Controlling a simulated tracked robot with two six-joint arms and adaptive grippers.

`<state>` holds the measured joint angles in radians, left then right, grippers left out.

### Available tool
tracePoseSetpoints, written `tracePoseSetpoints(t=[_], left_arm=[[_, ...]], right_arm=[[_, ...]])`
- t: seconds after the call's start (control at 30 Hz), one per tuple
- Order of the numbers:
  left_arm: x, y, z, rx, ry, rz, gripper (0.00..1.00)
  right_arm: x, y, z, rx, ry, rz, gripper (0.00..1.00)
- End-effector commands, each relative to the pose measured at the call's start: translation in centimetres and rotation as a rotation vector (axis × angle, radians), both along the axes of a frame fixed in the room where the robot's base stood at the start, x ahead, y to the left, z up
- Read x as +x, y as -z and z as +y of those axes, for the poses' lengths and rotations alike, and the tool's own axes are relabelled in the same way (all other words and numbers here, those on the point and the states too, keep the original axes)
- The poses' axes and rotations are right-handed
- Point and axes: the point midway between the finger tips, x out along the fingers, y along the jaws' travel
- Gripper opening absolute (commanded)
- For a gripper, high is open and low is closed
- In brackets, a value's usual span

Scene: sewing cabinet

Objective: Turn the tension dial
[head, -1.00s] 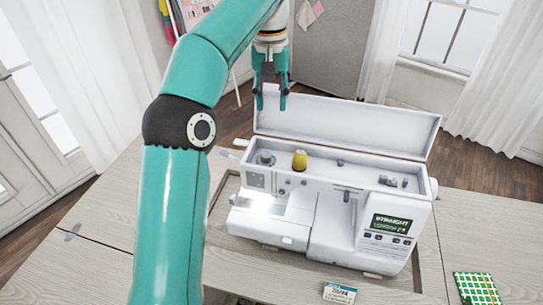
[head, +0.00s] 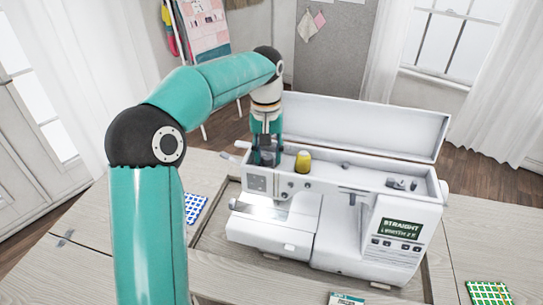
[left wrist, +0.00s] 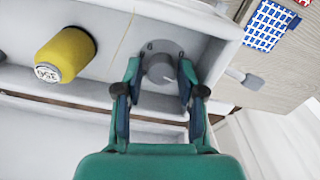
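The tension dial (left wrist: 160,70) is a round grey knob with a pale pointer mark, in the open top of the white sewing machine (head: 330,215). In the head view my gripper hides most of it. My left gripper (head: 265,160) points down over the top left of the machine. In the left wrist view its two fingers (left wrist: 159,76) stand on either side of the dial, open, with a narrow gap seeming to show at each side. Whether they touch the dial is hard to tell. My right gripper is not in view.
A yellow thread spool (head: 303,161) stands close beside the dial; it also shows in the left wrist view (left wrist: 66,55). The machine's raised lid (head: 360,125) rises behind. A blue-patterned cloth (head: 195,207) lies left, a green one (head: 488,294) right.

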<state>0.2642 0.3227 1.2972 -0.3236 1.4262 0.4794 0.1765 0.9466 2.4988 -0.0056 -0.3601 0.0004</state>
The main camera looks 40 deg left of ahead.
Motion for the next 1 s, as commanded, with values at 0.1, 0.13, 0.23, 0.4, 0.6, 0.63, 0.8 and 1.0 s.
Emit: tracePoseSetpoints(t=[0.1, 0.13, 0.23, 0.4, 0.6, 0.63, 0.8, 1.0], left_arm=[[0.0, 0.1, 0.0, 0.000, 0.000, 0.000, 0.39], [0.0, 0.1, 0.0, 0.000, 0.000, 0.000, 0.39], [0.0, 0.1, 0.0, 0.000, 0.000, 0.000, 0.39], [0.0, 0.0, 0.0, 0.000, 0.000, 0.000, 0.11], [0.2, 0.1, -0.9, -0.003, 0.007, -0.001, 0.00], [0.2, 0.1, -0.8, -0.005, 0.007, 0.000, 0.00], [0.3, 0.0, -0.5, -0.005, 0.009, -0.002, 0.00], [0.4, 0.0, -0.3, -0.004, 0.015, -0.006, 0.00]], right_arm=[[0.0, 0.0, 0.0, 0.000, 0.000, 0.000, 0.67], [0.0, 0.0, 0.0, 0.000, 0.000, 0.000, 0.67], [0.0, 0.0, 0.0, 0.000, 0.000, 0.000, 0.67], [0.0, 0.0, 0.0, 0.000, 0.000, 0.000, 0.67], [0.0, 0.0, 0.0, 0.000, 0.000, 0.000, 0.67], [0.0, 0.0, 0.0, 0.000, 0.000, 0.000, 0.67], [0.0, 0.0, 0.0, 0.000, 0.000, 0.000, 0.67], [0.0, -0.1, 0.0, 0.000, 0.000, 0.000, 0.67]])
